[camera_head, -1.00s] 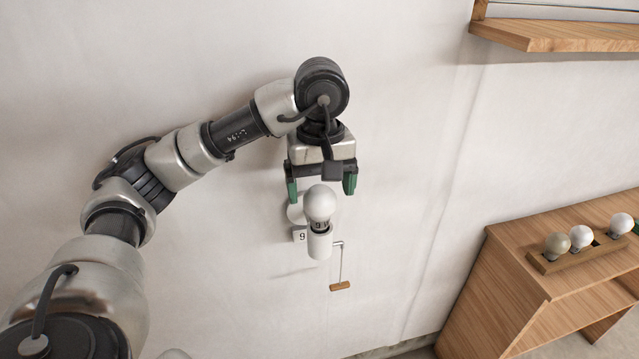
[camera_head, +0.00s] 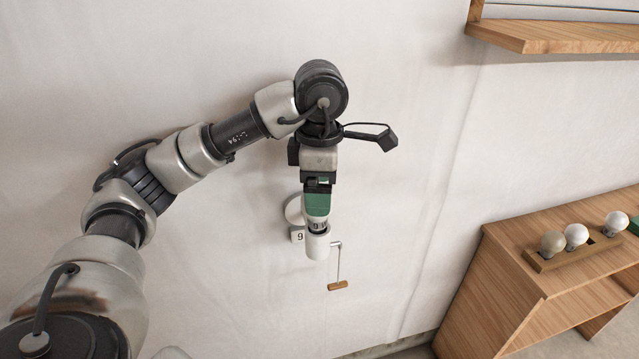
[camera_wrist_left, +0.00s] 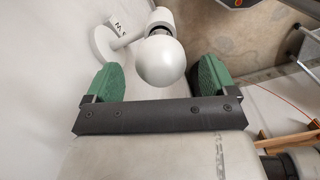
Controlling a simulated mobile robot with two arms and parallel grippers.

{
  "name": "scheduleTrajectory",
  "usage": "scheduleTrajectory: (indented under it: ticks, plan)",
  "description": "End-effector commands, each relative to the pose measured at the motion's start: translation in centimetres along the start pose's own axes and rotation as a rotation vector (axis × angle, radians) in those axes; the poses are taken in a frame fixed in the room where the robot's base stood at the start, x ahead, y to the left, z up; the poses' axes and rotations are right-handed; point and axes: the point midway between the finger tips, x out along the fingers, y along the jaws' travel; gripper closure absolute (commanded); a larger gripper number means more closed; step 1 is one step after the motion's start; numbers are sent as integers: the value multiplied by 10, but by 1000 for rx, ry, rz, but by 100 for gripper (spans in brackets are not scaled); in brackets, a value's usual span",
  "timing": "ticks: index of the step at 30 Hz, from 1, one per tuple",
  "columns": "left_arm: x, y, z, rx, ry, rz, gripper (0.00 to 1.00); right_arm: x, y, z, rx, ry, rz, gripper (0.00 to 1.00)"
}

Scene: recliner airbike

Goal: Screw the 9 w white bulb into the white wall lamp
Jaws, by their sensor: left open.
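The white wall lamp (camera_head: 318,246) has a round wall plate and an upright socket, with a "9" label beside it. The white bulb stands upright at the socket's mouth; in the head view only its lower part with lettering (camera_head: 318,224) shows below my finger. My left gripper (camera_head: 317,208) points down over the bulb, one green finger in front of it. In the left wrist view the bulb's round head (camera_wrist_left: 160,61) lies between the two spread fingers, with gaps to both sides. How deep its base sits in the socket cannot be told. My right gripper is not in view.
A pull cord or rod with a wooden handle (camera_head: 338,286) hangs right of the lamp. A wooden cabinet (camera_head: 497,262) at the right carries a bulb holder (camera_head: 540,265) with several bulbs. A wooden shelf (camera_head: 545,36) is at upper right. The wall around the lamp is clear.

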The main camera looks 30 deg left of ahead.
Motion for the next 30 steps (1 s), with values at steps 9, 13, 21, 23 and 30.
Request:
scheduleTrajectory:
  ticks: [9,13,21,23,30]
  plan:
    - [0,0,0,-142,-1,0,14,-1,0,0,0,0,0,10]
    - [0,0,0,-140,0,-1,14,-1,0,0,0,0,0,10]
    - [12,0,0,-138,0,-1,14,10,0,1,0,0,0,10]
    - [16,0,0,-138,0,-1,14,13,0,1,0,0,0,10]
    - [31,0,0,-138,0,-1,14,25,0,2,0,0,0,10]
